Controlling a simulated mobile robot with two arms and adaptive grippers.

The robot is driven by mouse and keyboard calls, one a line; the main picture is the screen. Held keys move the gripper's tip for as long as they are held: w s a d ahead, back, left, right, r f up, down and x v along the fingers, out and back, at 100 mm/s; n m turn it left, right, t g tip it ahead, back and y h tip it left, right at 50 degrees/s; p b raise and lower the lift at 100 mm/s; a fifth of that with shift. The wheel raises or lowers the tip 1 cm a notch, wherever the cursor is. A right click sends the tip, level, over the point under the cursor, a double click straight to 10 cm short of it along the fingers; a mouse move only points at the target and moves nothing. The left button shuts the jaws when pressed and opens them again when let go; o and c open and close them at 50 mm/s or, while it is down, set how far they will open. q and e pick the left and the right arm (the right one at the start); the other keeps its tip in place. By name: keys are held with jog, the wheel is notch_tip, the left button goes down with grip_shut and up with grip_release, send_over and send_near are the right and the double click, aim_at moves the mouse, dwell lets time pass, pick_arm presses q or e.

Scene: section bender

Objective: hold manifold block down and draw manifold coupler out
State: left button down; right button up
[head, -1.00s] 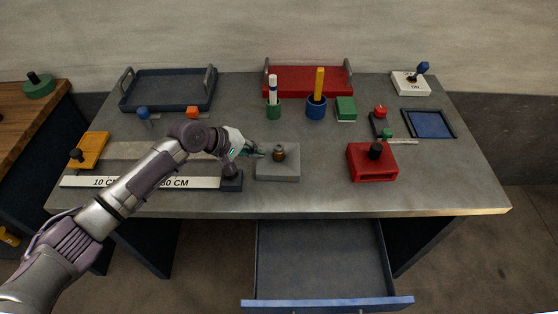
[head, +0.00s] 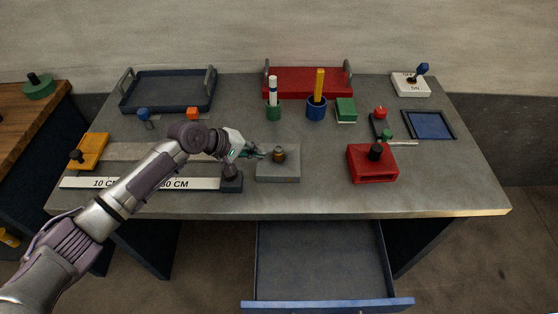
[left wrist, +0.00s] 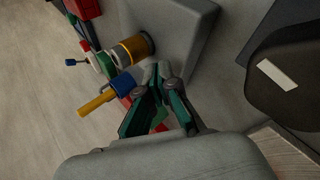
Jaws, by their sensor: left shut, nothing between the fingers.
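The manifold block (head: 280,172) is a light grey block on the table, near the front middle. The manifold coupler (head: 278,155), a short orange-brown and dark cylinder, stands on top of it. In the left wrist view the block (left wrist: 180,35) shows at the top, with the coupler (left wrist: 137,46) sticking out from its face. My left gripper (head: 263,153) is shut and empty, with its fingertips beside the coupler at the block's left end. The closed fingertips (left wrist: 157,72) also show close to the block and coupler; contact cannot be told. My right gripper is out of view.
A dark block with a knob (head: 231,181) sits left of the manifold block at the end of a white scale strip (head: 140,183). A red box with a black knob (head: 372,163) stands to the right. Cups (head: 316,109) and trays are behind. The drawer (head: 325,270) is open in front.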

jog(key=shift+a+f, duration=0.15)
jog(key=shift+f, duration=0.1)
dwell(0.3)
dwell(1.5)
